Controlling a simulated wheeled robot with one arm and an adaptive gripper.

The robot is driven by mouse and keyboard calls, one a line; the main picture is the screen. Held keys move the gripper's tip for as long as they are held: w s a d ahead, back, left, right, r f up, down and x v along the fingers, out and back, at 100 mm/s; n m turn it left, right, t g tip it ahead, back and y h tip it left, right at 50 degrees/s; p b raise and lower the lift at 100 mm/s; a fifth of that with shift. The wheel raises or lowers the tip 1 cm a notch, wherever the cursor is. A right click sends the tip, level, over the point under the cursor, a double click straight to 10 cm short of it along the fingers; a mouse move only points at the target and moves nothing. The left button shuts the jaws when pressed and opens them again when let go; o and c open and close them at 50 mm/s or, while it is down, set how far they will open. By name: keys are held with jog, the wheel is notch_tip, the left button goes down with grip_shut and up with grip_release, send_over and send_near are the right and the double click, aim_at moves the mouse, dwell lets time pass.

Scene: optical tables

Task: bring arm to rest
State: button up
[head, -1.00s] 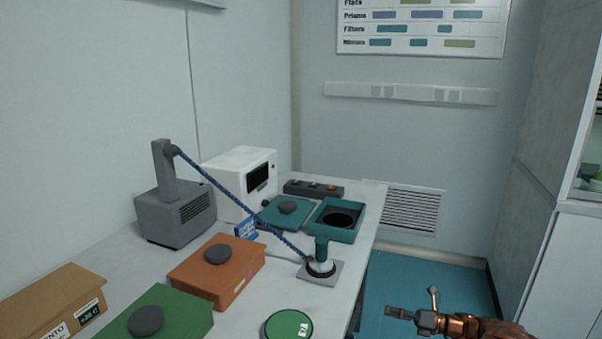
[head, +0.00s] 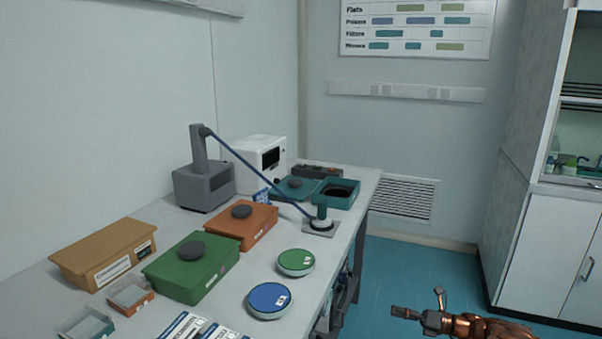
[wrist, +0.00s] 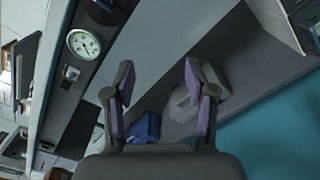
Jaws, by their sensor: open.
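My gripper (head: 421,312) is at the lower right of the head view, out over the teal floor to the right of the table and apart from it. In the wrist view my gripper (wrist: 160,88) shows two dark fingers with purple pads, spread apart with nothing between them. My copper-coloured arm enters from the bottom right of the head view. The gripper touches nothing that I can see.
The table (head: 345,232) at left carries a green box (head: 190,270), an orange box (head: 245,228), a blue round case (head: 270,300) and a green round case (head: 295,262). A white cabinet (head: 545,245) stands at right. Open floor (head: 400,260) lies between.

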jog(key=s+a+r+n+g+p, duration=0.1)
jog(key=s+a+r+n+g, duration=0.2)
jog(key=a+r, duration=0.45)
jog(key=s+a+r+n+g+p, duration=0.2)
jog(key=a+r+n+g, duration=0.1)
jog(key=a+r+n, duration=0.4)
jog(key=s+a+r+n+g+h+p, duration=0.35)
jog(key=s+a+r+n, duration=0.3)
jog(key=s+r, duration=0.55)
jog(key=s+r+n+g+h+p, duration=0.1)
jog(key=s+r+n+h, duration=0.2)
jog(key=s, duration=0.6)
jog(key=s+r+n+h+p, duration=0.15)
jog(key=s+n+h, duration=0.3)
jog(key=s, duration=0.55)
jog(key=s+d+n+t+h+p, duration=0.1)
jog(key=s+d+n, duration=0.3)
jog(key=s, duration=0.4)
jog(key=s+d+r+n+h+p, duration=0.1)
jog(key=s+d+n+h, duration=0.3)
jog(key=s, duration=0.3)
jog(key=shift+s+d+r+t+h+p, duration=0.2)
jog(key=shift+s+d+t+h+p, duration=0.15)
jog(key=shift+d, duration=0.35)
